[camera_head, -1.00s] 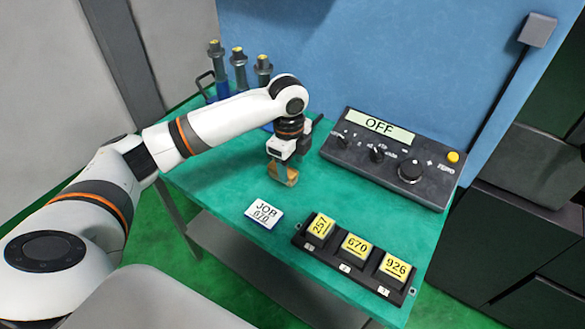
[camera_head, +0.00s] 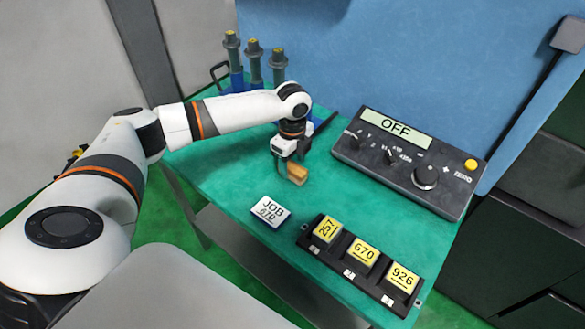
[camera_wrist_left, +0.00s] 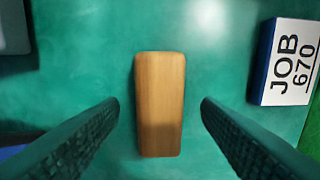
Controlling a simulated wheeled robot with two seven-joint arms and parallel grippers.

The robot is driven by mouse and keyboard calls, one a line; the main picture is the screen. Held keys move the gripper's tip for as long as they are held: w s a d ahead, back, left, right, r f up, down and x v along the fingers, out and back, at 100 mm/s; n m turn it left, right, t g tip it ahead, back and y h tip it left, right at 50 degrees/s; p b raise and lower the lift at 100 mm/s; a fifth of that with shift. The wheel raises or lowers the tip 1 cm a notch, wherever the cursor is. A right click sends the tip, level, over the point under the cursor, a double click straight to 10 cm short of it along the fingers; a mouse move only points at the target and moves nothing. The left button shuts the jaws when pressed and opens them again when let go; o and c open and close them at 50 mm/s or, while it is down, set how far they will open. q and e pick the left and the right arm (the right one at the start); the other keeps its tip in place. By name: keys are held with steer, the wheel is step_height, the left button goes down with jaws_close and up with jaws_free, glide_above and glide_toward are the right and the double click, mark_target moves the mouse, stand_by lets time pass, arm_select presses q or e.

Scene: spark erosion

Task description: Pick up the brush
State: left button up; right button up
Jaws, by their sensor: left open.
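The brush is a tan wooden block with rounded corners. In the left wrist view the brush (camera_wrist_left: 160,125) lies on the green table top, between my two dark fingers, with a clear gap on each side. My left gripper (camera_wrist_left: 160,105) is open and over it. In the head view my left gripper (camera_head: 291,172) points down at the table, and part of the brush (camera_head: 298,170) shows at its fingers; the rest is hidden. I cannot tell the exact height of the fingers. My right gripper is not in view.
A JOB 670 card (camera_head: 270,211) lies in front of the brush. A black holder (camera_head: 309,240) with yellow blocks 257, 670 and 926 stands front right. The control box (camera_head: 405,160) reading OFF is to the right. Three upright tools (camera_head: 254,66) stand at the back left.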

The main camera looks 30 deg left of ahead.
mark_target(292, 166)
arm_select(q)
steer(key=shift+f, duration=1.35)
steer(key=c, duration=1.1)
steer(key=shift+r, duration=0.1)
steer(key=shift+r, duration=0.1)
step_height(292, 166, up, 10)
steer(key=shift+f+b, duration=0.1)
steer(key=shift+b, duration=0.5)
steer(key=shift+o, duration=1.2)
steer(key=shift+c, duration=0.6)
